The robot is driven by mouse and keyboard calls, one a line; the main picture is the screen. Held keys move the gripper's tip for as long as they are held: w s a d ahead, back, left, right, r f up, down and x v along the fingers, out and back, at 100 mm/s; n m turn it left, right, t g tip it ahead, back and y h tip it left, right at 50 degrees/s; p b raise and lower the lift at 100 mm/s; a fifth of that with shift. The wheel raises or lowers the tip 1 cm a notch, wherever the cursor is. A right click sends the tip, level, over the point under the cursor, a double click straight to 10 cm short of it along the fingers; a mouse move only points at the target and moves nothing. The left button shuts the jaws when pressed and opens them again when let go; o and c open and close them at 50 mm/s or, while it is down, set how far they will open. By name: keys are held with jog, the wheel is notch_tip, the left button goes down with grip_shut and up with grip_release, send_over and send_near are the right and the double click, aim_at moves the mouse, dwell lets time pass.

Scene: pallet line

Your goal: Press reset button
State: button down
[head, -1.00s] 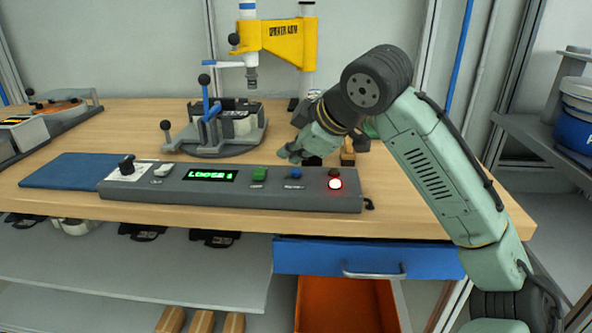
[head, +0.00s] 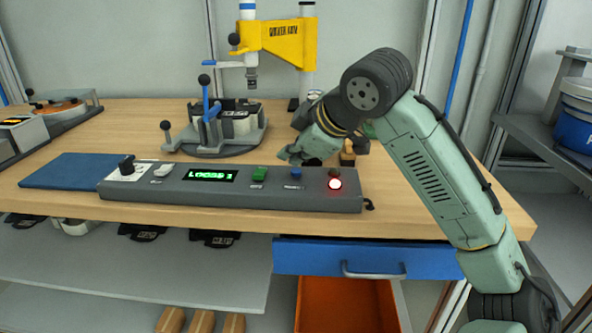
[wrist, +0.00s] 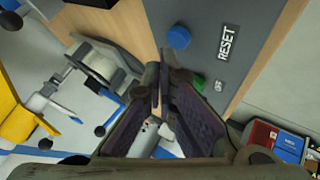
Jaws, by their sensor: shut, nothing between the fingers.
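The grey control console (head: 120,187) lies along the table's front edge. Its blue button (head: 296,172) sits right of the green button (head: 259,174). In the wrist view the blue button (wrist: 178,37) stands beside the printed word RESET, and the green button (wrist: 197,82) is partly behind a finger. My gripper (head: 288,155) is shut and empty, just behind and above the console near the blue button. In the wrist view the fingertips (wrist: 163,76) appear below the blue button and apart from it. The exact height above the console is hard to tell.
A red lamp (head: 335,184) glows on the console right of the blue button. The display (head: 210,175) shows green text, seemingly "LOOSE 1". A clamp fixture (head: 218,140) with a blue lever stands behind, left of my gripper. A yellow press arm (head: 280,42) rises at the back.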

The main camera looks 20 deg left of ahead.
aim_at(293, 172)
jog(key=shift+f, duration=0.2)
jog(key=shift+f, duration=0.5)
dwell(0.8)
jog(key=shift+r, duration=0.15)
jog(key=shift+r+p, duration=0.7)
jog(key=shift+r, duration=0.05)
notch_tip(293, 172, up, 5)
jog(key=p, duration=0.4)
jog(key=shift+p, duration=0.35)
